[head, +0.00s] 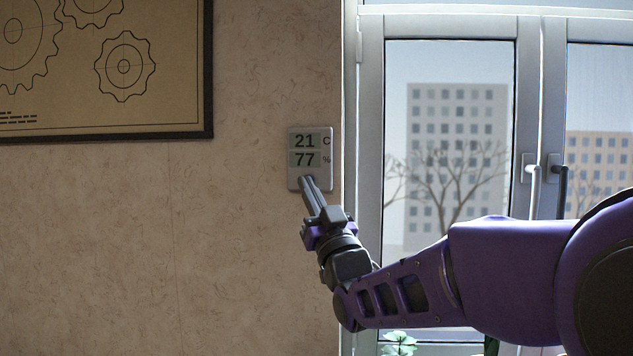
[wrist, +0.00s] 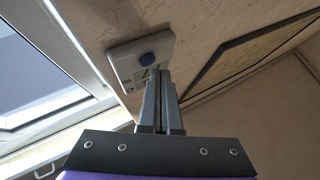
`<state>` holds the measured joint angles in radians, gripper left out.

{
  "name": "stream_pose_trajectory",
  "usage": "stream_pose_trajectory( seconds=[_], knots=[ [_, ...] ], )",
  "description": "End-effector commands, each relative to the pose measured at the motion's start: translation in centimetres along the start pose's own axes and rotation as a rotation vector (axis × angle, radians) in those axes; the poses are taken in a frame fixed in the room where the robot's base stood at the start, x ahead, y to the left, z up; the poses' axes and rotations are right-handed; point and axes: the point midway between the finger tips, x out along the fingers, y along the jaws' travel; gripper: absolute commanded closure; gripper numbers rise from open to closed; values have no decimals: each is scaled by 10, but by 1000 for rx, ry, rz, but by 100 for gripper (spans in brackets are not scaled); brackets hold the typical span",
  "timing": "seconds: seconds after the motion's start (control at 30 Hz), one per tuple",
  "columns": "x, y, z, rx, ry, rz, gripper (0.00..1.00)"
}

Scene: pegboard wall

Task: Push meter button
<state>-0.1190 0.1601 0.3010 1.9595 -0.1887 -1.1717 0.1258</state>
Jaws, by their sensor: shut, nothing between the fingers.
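The meter (head: 310,143) is a small light-grey wall unit reading 21 C and 77 %. It hangs on the wall just left of the window frame.
A framed gear drawing (head: 160,80) hangs on the wall at upper left. A window (head: 450,130) with handles is at right, behind my purple arm. A green plant (head: 398,343) shows at the bottom. The wall (head: 150,250) left of my gripper is bare.

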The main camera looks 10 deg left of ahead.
Motion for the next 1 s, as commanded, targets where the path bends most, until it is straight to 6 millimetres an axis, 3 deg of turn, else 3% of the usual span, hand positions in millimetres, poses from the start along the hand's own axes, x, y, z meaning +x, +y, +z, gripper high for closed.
stream_pose_trajectory(
  seconds=[1.0],
  knots=[
    [6,5,5,0,0,0,100]
  ],
)
